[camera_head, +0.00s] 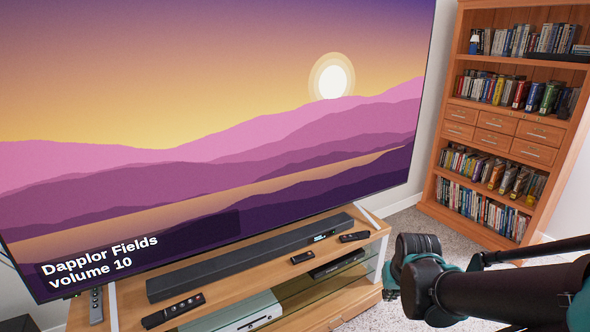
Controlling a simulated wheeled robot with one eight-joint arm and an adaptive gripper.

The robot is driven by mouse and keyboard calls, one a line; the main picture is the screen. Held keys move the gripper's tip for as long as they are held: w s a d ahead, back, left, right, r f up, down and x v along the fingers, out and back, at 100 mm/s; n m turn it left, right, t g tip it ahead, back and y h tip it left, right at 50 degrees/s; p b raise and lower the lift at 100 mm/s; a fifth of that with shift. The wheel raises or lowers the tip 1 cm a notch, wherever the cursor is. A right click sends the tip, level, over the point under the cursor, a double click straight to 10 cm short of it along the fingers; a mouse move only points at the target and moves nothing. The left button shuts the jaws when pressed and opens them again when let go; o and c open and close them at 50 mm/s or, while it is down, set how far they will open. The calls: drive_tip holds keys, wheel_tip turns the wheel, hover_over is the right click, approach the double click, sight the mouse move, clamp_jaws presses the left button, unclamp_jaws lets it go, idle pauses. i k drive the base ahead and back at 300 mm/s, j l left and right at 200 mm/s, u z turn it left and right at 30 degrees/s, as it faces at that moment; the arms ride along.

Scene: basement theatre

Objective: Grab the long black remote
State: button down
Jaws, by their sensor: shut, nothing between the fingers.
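A long black remote (173,311) with light and coloured buttons lies on the front left of the wooden TV stand (218,282), in front of the soundbar. A grey remote (96,306) lies at the stand's far left. Two shorter black devices, one nearer the middle (303,258) and one to the right (354,237), lie on the same top. My gripper (390,281) is at the right end of the stand, well to the right of the long remote. It is shut and empty. My arm hides part of it.
A long black soundbar (250,255) lies along the stand below a large TV (215,125). A white console (235,313) and a black box (337,264) sit on the shelf below. A wooden bookcase (431,185) stands at the right, with bare carpet (404,222) before it.

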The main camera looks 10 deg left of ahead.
sight(168, 315)
drive_tip(key=u, duration=1.7)
